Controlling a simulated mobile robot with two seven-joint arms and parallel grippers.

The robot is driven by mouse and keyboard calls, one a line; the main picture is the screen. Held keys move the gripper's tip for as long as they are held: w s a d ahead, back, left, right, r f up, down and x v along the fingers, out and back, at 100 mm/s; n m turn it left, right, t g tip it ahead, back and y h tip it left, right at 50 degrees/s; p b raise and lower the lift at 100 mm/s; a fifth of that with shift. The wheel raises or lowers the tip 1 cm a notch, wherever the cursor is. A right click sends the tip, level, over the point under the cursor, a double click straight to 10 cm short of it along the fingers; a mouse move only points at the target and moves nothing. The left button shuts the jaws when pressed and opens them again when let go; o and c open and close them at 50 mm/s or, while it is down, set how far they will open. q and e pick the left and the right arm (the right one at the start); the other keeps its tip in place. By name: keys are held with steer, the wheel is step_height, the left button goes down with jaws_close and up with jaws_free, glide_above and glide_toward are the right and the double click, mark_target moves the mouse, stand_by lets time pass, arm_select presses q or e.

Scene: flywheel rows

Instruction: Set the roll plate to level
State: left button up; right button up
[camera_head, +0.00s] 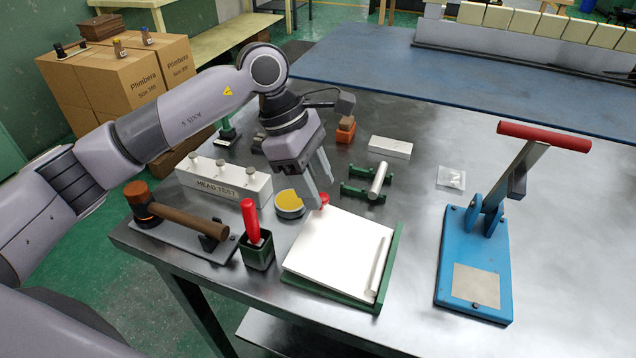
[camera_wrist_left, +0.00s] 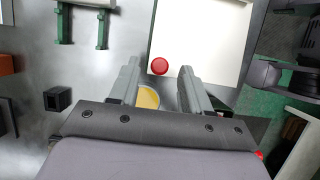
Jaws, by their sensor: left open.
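The roll plate (camera_head: 335,252) is a white square plate in a green frame (camera_head: 350,299) near the front edge of the table. A steel rod (camera_head: 379,265) lies along its right side by the green rail. I cannot tell the plate's exact tilt. A red knob (camera_head: 324,199) is at the plate's far left corner. It also shows in the left wrist view (camera_wrist_left: 160,66), beside the white plate (camera_wrist_left: 203,38). My left gripper (camera_head: 317,192) is open and points down at the knob. In the wrist view the knob appears between its fingertips (camera_wrist_left: 158,75). My right gripper is out of view.
A yellow-topped round tin (camera_head: 289,203) is close left of my fingers. A red-handled tool stands in a green holder (camera_head: 258,252) left of the plate. A mallet (camera_head: 180,217) and "HEAD TEST" block (camera_head: 225,186) are further left. A blue lever press (camera_head: 478,255) stands right, with clear table between.

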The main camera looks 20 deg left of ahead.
arm_select(q)
steer(key=shift+d+f, duration=0.25)
steer(key=shift+f, duration=0.25)
jaws_close()
steer(key=f+b, duration=0.1)
steer(key=f+h+b, duration=0.1)
steer(key=b, duration=0.1)
steer(key=shift+a, duration=0.35)
steer(key=shift+a+f+h+b, duration=0.15)
steer(key=shift+f+h+b, duration=0.2)
steer(key=shift+b, duration=0.45)
steer(key=shift+r, duration=0.1)
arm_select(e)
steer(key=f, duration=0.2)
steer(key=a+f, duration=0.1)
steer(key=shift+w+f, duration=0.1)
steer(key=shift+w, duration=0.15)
arm_select(q)
jaws_free()
steer(key=shift+a, duration=0.1)
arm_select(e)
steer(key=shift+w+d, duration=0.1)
